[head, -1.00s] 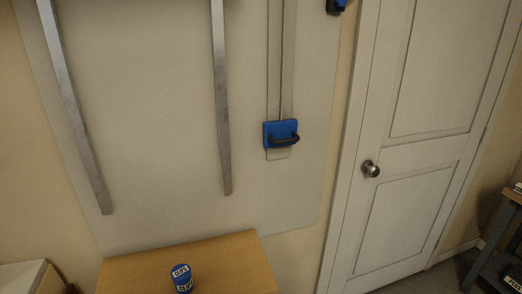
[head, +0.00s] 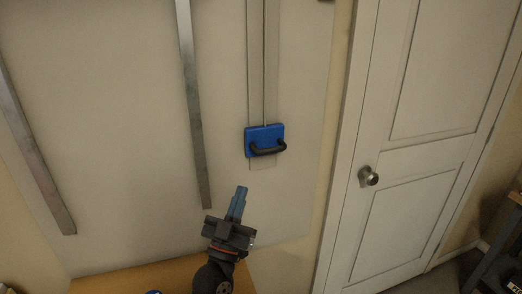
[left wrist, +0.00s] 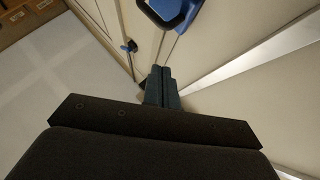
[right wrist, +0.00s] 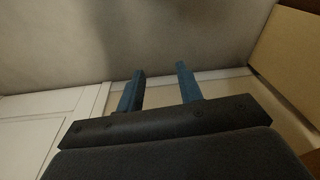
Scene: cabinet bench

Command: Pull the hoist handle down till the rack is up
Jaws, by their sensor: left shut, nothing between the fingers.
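The hoist handle is a black bar (head: 268,149) on a blue block (head: 264,133), at the lower end of a vertical track on the wall panel. My left gripper (head: 241,190) is below the handle and a little to its left, apart from it. Its blue fingers are shut and empty. In the left wrist view the black handle (left wrist: 160,14) shows at the top, beyond the fingertips (left wrist: 161,72). My right gripper (right wrist: 160,72) shows only in its own wrist view, with its fingers apart and nothing between them. The rack itself is not clearly in view.
Two metal rails (head: 195,105) run down the panel left of the track. A wooden top (head: 150,276) is at the bottom. A white door (head: 425,125) with a round knob (head: 369,176) is on the right. A dark shelf (head: 500,245) stands at far right.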

